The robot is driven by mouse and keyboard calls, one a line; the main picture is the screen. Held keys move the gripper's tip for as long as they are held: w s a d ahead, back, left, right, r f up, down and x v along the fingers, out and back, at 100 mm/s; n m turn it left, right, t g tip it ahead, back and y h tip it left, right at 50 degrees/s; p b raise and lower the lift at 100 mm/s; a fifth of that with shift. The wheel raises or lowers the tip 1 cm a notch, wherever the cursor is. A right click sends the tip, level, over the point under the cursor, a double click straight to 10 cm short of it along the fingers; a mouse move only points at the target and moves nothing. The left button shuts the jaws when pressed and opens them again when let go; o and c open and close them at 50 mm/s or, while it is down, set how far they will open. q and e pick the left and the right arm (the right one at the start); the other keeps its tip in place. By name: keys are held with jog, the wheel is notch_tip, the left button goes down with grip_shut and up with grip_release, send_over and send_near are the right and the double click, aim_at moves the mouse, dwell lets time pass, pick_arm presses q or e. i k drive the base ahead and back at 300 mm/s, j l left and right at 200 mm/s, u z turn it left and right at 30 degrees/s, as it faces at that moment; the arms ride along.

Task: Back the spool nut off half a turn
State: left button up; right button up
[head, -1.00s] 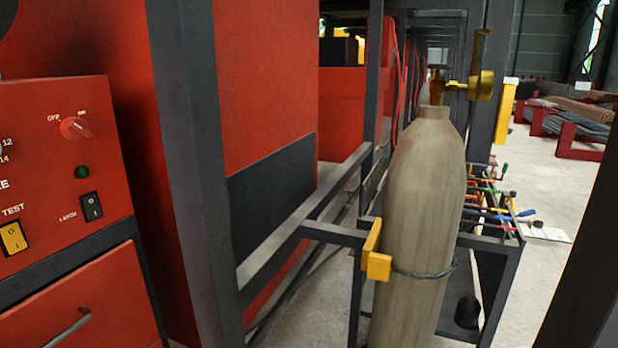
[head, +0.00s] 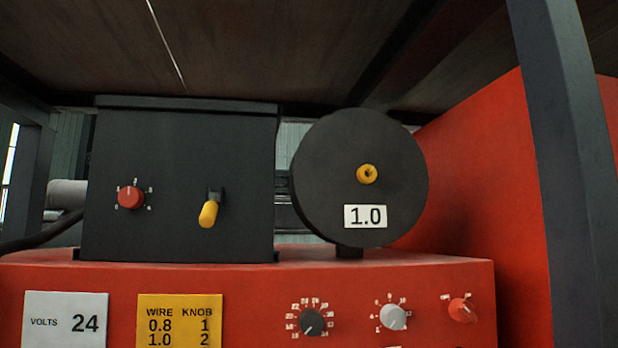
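The spool (head: 325,175) is a black disc at the right of centre in the head view, standing on top of the red machine. The spool nut (head: 367,174) is a small yellow knob near the middle of the disc's face. A white label (head: 365,216) reading 1.0 sits just below it. How far the nut is turned cannot be told. Neither of my grippers is in view, and nothing touches the nut.
A black box (head: 240,150) with a red knob (head: 131,197) and a yellow lever (head: 208,213) stands left of the spool. The red machine's panel (head: 255,310) carries dials and plates below. A dark post (head: 570,170) stands at right, and a dark shelf (head: 250,40) spans overhead.

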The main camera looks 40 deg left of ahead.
aim_at(372, 171)
jog(key=u, duration=1.15)
